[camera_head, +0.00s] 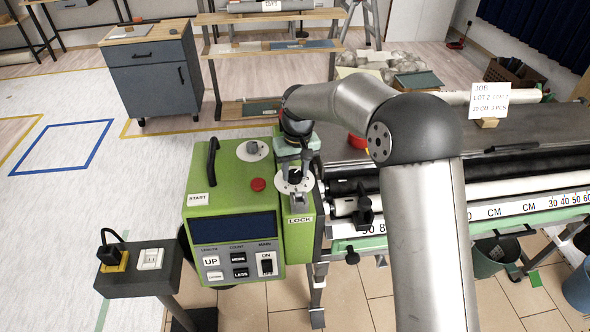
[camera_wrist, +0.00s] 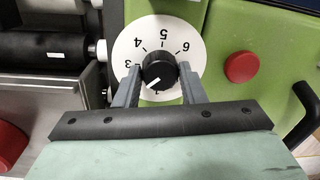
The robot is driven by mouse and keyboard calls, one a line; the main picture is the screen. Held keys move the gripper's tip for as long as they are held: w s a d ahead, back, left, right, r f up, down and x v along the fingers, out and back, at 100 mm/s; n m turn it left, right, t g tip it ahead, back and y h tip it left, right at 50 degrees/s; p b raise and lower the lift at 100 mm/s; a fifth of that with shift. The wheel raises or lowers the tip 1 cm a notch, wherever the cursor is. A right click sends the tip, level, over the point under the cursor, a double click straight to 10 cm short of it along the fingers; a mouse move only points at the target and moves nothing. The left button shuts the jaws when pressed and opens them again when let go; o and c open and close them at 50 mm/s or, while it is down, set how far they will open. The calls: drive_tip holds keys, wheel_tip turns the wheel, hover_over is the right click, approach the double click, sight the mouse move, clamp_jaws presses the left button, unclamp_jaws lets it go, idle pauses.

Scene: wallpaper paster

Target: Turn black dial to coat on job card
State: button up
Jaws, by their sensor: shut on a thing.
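The black dial (camera_wrist: 158,70) sits on a round white numbered plate (camera_wrist: 118,48) on the green machine. My gripper (camera_wrist: 159,78) is shut on it, with one finger on each side. Numerals 3, 4, 5 and 6 show around the dial, and part of one shows below. The dial's white pointer line points to the lower left in the wrist view, toward a part of the scale partly hidden by the left finger. In the head view my gripper (camera_head: 294,180) covers most of the dial. The job card (camera_head: 489,103) stands at the right; its small print is hard to read.
The green machine (camera_head: 228,165) carries a red button (camera_head: 258,184), a second dial (camera_head: 253,150), a black handle (camera_head: 212,162) and a front panel with a dark screen (camera_head: 240,227). Rollers and a CM scale (camera_head: 495,212) extend right. A pedestal with a plug (camera_head: 110,255) stands left.

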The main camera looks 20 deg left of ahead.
sight(298, 173)
drive_tip(key=o, duration=1)
wheel_tip(298, 173, up, 17)
drive_tip(key=shift+w+d+r, duration=0.2)
drive_tip(key=shift+d, duration=0.1)
drive_tip(key=shift+d, duration=0.1)
drive_tip(key=s+d+m, duration=0.1)
drive_tip(key=s+d, duration=0.2)
drive_tip(key=d, duration=0.3)
drive_tip(key=s+d+f+m, duration=0.1)
drive_tip(key=s+d, duration=0.2)
drive_tip(key=d, duration=0.3)
drive_tip(key=s+d+m, duration=0.1)
drive_tip(key=s+d, duration=0.3)
drive_tip(key=d, duration=0.3)
drive_tip(key=s+d+f+m, duration=0.2)
drive_tip(key=s+d+f, duration=0.3)
drive_tip(key=s, duration=0.4)
drive_tip(key=s+d+f+m, duration=0.1)
drive_tip(key=s+d+f, duration=0.4)
drive_tip(key=s+d, duration=0.2)
drive_tip(key=shift+s+d+m+t, duration=0.15)
drive_tip(key=shift+s+m+t, duration=0.25)
drive_tip(key=shift+s, duration=0.85)
